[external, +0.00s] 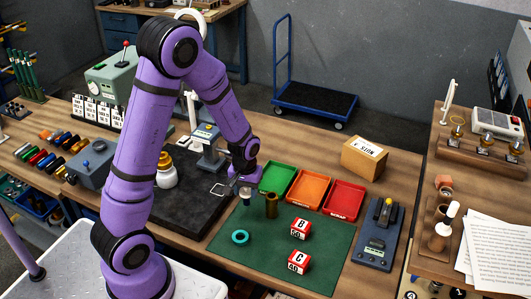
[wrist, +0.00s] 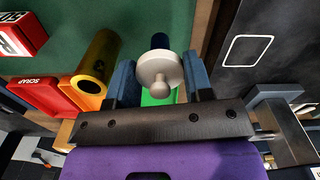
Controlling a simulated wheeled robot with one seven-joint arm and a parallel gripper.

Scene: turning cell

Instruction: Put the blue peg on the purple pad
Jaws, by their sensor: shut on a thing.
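My gripper (external: 245,182) is above the back-left part of the green mat. In the wrist view its two blue fingers (wrist: 162,84) are shut on a pale grey knobbed piece (wrist: 159,72). A dark blue part (wrist: 160,41) shows just beyond the grey disc and looks like the same piece, so it may be the blue peg. In the external view the held piece (external: 246,191) is small, and I cannot make out its blue part. I cannot make out a purple pad in either view.
A brass cylinder (external: 271,205) stands close to the right of my gripper. A teal ring (external: 240,237) and red-and-white blocks B (external: 300,229) and C (external: 299,262) are on the green mat (external: 325,245). Green (external: 277,178), orange (external: 309,188) and red (external: 344,198) trays line its back.

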